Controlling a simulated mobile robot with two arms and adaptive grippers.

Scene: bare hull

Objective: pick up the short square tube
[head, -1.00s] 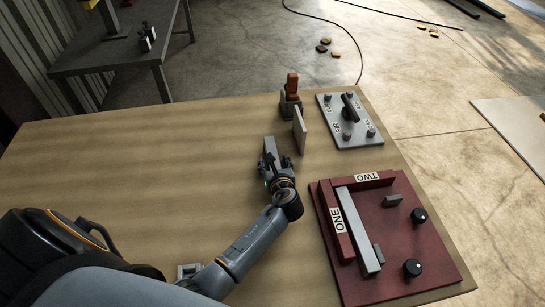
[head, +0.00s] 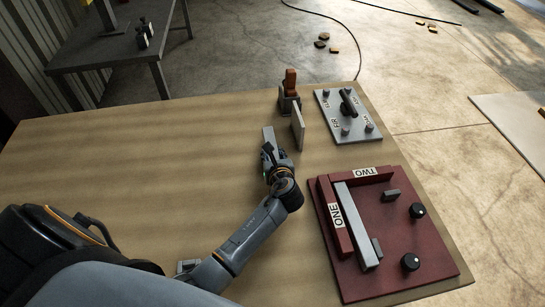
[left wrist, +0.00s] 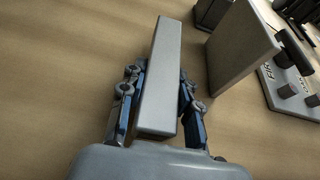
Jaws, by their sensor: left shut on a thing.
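The short square tube (left wrist: 160,75) is a plain light grey bar, seen lengthwise in the left wrist view. It also shows in the head view (head: 268,134), sticking out past my left gripper (head: 269,150). My left gripper is shut on it, with a blue-and-grey finger on each side in the left wrist view (left wrist: 155,110). Its near end lies between the fingers, close to the palm. Whether the tube touches the table is hard to tell. My right gripper is not in view.
An upright grey plate (head: 297,128) stands just right of the tube. Behind it are a brown-handled block (head: 290,88) and a grey knobbed panel (head: 334,128). A red fixture (head: 405,235) with a long grey bar (head: 355,228) lies right of my arm. The wooden table (head: 130,170) is clear to the left.

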